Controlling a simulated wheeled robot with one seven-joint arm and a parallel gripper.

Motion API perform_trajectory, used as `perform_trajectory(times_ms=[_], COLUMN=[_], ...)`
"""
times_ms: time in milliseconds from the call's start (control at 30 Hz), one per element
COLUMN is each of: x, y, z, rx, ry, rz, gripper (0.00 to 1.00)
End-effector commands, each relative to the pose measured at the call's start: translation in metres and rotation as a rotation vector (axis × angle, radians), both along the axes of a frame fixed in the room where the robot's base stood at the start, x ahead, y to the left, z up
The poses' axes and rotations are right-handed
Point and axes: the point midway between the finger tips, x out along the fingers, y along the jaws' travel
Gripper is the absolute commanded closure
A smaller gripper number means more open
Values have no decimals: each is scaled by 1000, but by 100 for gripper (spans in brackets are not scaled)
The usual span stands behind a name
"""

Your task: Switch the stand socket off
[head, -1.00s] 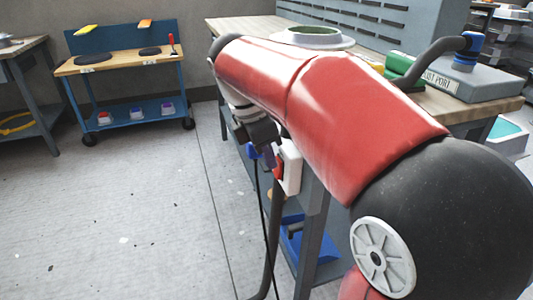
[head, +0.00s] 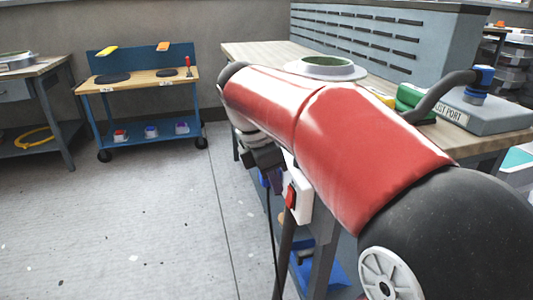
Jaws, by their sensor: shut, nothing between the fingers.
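The stand socket (head: 304,204) is a white box on the front of the workbench, by its leg. A red switch (head: 291,197) shows on its left face. I cannot tell whether the switch is set on or off. A blue plug (head: 264,178) with a dark cable hanging down shows just left of the socket. My gripper (head: 276,184) points down beside the socket, its dark purplish fingertips just left of the red switch. It looks shut and empty. Whether it touches the socket is unclear. My red arm hides the upper part of the socket.
A blue cart (head: 145,105) and a grey table (head: 38,92) stand at the back left. The floor at left is clear.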

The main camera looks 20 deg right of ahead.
Motion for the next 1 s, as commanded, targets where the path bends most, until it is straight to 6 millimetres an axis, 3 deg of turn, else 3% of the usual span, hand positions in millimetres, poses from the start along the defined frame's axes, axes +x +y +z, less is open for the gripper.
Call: perform_trajectory(times_ms=[100,300,500,700,1000], x=[2,3,2,2,2], y=[17,22,26,28,28], z=[3,52,87,101,103], rx=[0,1,1,0,0], ry=[0,-6,-3,-1,0], rz=[2,-1,-2,-2,-2], gripper=[100,100,100,100,100])
